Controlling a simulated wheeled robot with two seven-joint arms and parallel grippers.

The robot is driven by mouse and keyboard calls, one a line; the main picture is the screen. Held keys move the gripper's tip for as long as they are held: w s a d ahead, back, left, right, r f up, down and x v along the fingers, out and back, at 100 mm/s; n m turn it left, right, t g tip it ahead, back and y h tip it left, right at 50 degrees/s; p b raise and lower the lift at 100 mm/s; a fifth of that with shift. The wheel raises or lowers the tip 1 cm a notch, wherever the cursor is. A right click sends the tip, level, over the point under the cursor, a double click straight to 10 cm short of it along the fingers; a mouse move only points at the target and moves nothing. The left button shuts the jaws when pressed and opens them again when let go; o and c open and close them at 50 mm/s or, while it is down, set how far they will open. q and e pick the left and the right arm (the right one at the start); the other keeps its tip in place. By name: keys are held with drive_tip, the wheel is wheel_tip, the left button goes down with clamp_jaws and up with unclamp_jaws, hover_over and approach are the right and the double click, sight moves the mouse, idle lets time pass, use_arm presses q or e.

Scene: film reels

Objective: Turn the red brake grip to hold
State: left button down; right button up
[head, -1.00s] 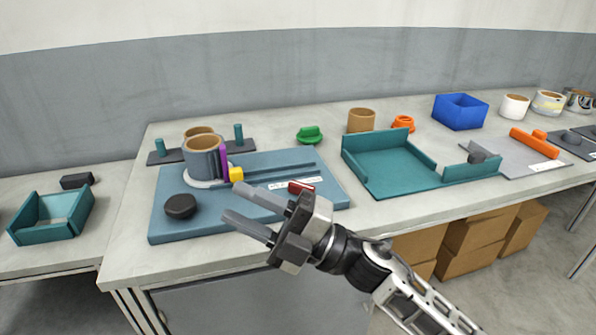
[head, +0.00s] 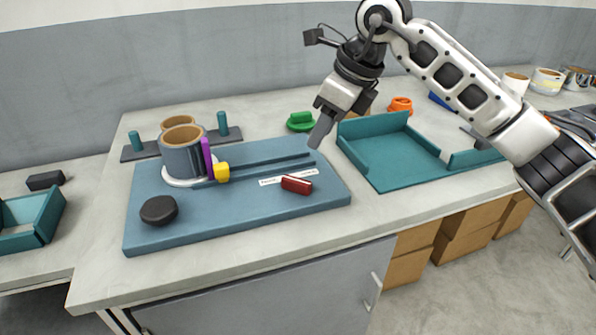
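The red brake grip (head: 297,185) lies on the right part of the blue base plate (head: 240,215), beside a white label strip (head: 270,181). It is turned slightly off the line of the strip; the lettering is too small to read. My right gripper (head: 320,132) points down above and behind the red grip, apart from it. Only one finger shows clearly, so its opening is hidden. My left gripper is not in view.
A green knob (head: 300,121) lies behind. A teal tray (head: 400,180) stands to the right.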

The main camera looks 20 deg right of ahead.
sight(295, 180)
drive_tip(key=x, duration=1.2)
drive_tip(key=shift+p, duration=0.3)
drive_tip(key=shift+c, duration=0.3)
clamp_jaws()
